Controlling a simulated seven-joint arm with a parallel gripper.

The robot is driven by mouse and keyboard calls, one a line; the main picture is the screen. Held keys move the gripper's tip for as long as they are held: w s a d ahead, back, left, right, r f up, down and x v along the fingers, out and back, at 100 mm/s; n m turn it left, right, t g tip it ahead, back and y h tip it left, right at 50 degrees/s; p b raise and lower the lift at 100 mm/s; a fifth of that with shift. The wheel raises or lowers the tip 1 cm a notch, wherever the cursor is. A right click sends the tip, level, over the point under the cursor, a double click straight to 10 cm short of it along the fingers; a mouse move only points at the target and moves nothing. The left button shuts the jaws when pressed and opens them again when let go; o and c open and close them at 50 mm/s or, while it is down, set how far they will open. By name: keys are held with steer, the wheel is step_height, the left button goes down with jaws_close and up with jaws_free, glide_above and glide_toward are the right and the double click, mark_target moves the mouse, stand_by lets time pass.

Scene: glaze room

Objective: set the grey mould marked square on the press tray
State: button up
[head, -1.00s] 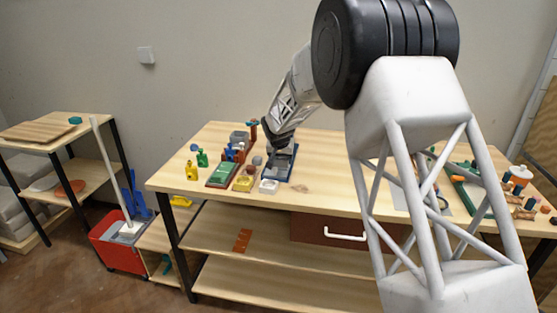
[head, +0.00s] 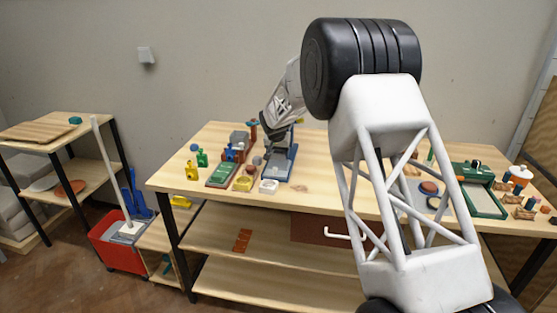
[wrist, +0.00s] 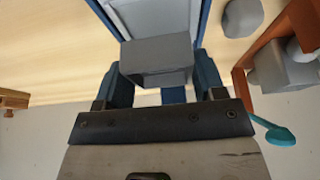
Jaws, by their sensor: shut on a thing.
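My gripper (wrist: 160,78) is shut on a plain grey block (wrist: 157,60), the mould, seen from its rear in the wrist view. No square mark shows on the faces I see. Beyond the block lies a blue-framed tray with a pale grey bed, the press tray (wrist: 160,12). In the head view my gripper (head: 272,140) is at the left rear of this blue tray (head: 279,166), whose bed looks empty. The held block is hard to make out there, and I cannot tell its height above the table.
A brown rack (wrist: 240,85) with another grey block (wrist: 283,68) stands close on the right in the wrist view, near a grey round lump (wrist: 236,16). Yellow (head: 244,183) and white (head: 268,187) pieces sit before the tray. Bare table lies right of it.

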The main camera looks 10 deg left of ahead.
mark_target(278, 157)
steer(key=shift+f, duration=0.1)
steer(key=shift+f, duration=1.65)
steer(key=shift+f, duration=0.45)
steer(key=shift+s+f, duration=0.15)
steer(key=shift+f, duration=0.25)
steer(key=o, duration=0.6)
steer(key=shift+f, duration=0.15)
steer(key=o, duration=0.3)
steer(key=shift+s+f, duration=0.15)
steer(key=shift+f, duration=0.05)
steer(key=shift+o, duration=0.2)
steer(key=shift+s+r, duration=0.1)
steer(key=shift+r, duration=0.85)
steer(key=shift+o, duration=0.4)
steer(key=w+v, duration=0.1)
steer(key=v, duration=1.1)
steer(key=shift+r, duration=0.3)
steer(key=shift+s, duration=0.1)
